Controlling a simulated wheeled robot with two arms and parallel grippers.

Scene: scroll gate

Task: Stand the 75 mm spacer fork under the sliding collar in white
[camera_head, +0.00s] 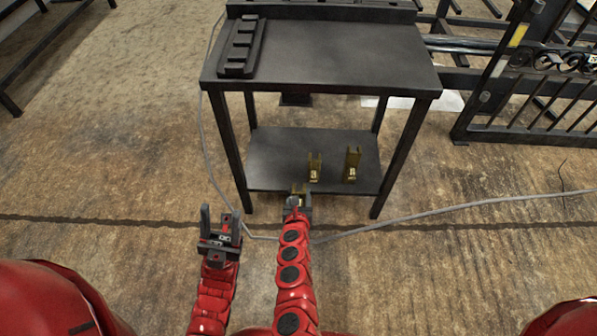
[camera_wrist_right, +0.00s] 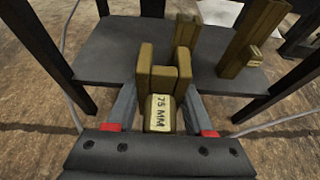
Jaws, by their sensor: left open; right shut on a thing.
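The 75 mm spacer fork (camera_wrist_right: 159,82) is a brass-coloured block with prongs and a "75 MM" label. My right gripper (camera_wrist_right: 155,118) is shut on it, one finger on each side, at the front edge of the table's lower shelf. In the head view this fork (camera_head: 298,188) is mostly hidden by my right gripper (camera_head: 297,205). I cannot tell if it touches the shelf. My left gripper (camera_head: 220,222) is open and empty, left of the right arm and in front of the table. I cannot make out the white sliding collar.
Two other brass forks (camera_head: 314,168) (camera_head: 352,164) stand on the lower shelf (camera_head: 275,150) further back. The dark tabletop (camera_head: 340,60) holds a slotted rack (camera_head: 241,48) at left. Table legs (camera_head: 233,150) flank the shelf. A scrolled gate (camera_head: 520,85) is at right. A cable (camera_head: 430,213) crosses the floor.

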